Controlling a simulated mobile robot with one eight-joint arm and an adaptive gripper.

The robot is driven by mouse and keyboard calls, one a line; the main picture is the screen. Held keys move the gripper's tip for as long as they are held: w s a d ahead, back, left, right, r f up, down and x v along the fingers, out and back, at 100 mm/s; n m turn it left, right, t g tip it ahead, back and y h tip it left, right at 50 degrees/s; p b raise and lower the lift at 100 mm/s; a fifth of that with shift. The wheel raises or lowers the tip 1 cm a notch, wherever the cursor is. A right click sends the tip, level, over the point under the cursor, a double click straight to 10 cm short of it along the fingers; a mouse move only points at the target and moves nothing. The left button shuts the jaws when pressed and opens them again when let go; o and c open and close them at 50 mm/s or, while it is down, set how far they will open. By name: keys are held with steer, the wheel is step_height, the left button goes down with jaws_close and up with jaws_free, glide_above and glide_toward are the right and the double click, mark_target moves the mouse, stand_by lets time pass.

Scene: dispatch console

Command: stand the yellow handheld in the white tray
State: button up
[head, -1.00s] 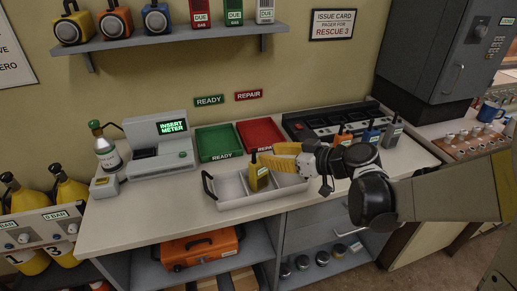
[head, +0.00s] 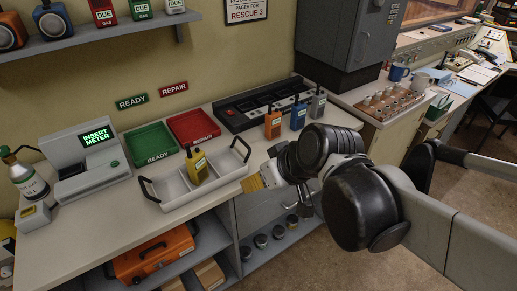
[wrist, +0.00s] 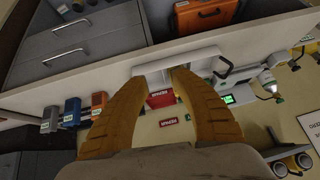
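The yellow handheld (head: 197,168) stands upright in the white tray (head: 182,206), in its middle part, with its dark antenna up. Nothing holds it. The tray has dark handles at both ends and sits at the counter's front edge. My gripper (head: 251,184) is to the right of the handheld and apart from it, near the tray's right front corner. In the wrist view my gripper (wrist: 159,76) shows two yellow fingers spread with an empty gap. The white tray (wrist: 172,61) shows beyond the fingertips there; I cannot make out the handheld in that view.
Green (head: 152,146) and red (head: 193,127) trays lie behind the white tray. A dark charger rack (head: 262,107) is at the back. A meter console (head: 88,160) is at left.

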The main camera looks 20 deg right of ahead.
steer(key=s+d+m+h, duration=0.2)
steer(key=s+d+h, duration=0.1)
steer(key=s+d, duration=0.2)
steer(key=shift+s+m, duration=0.15)
steer(key=shift+m, duration=0.25)
